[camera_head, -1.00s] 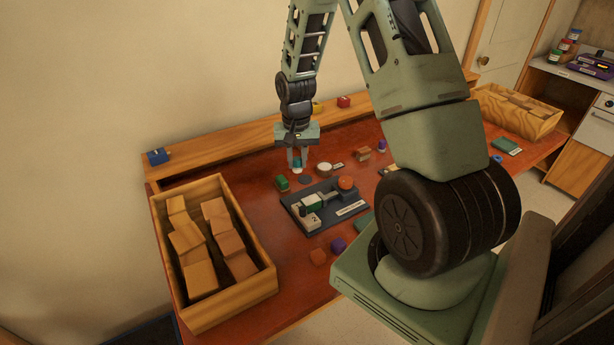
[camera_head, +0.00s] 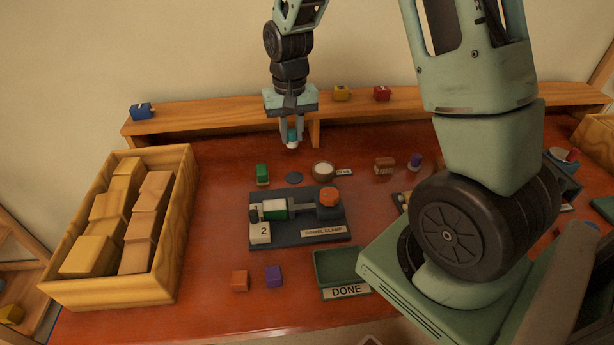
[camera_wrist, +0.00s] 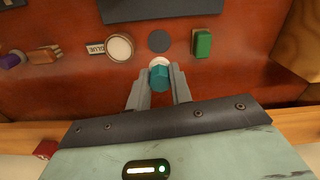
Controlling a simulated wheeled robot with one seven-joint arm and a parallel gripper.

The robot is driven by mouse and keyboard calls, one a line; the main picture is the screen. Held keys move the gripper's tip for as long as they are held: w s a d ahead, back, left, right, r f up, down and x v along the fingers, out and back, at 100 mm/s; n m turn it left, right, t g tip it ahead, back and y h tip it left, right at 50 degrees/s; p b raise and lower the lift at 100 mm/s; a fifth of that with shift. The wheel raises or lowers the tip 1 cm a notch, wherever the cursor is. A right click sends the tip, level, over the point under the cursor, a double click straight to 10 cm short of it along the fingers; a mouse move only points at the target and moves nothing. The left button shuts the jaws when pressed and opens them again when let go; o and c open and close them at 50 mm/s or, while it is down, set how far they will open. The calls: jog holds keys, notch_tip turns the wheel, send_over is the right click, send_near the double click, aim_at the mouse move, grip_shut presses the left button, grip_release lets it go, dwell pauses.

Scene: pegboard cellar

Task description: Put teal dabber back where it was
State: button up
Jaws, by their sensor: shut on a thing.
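My gripper (camera_head: 291,138) is shut on the teal dabber (camera_head: 292,132), which has a white lower end (camera_head: 292,144). In the wrist view the teal dabber (camera_wrist: 159,77) sits between the two fingertips (camera_wrist: 160,84). The dabber is held over the back part of the red-brown table. A dark round disc (camera_head: 294,178) lies on the table just in front of it, also seen in the wrist view (camera_wrist: 159,41). The disc is bare. A round pot with a pale top (camera_head: 323,170) stands right of the disc, beside a label reading GLUE (camera_wrist: 96,48). A green block (camera_head: 262,174) stands left of the disc.
A dowel clamp (camera_head: 300,232) with an orange knob lies in front of the disc. A wooden box of blocks (camera_head: 178,240) stands at the left. A green DONE tray (camera_head: 337,265) is near the front. A raised wooden shelf (camera_head: 220,112) runs along the back.

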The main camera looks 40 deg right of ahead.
jog(key=shift+s+f, duration=0.1)
jog(key=shift+f, duration=0.15)
notch_tip(320, 180, down, 10)
jog(key=shift+r+p, duration=0.25)
jog(key=shift+p, duration=0.25)
jog(key=shift+f, duration=0.15)
jog(key=o, duration=0.9)
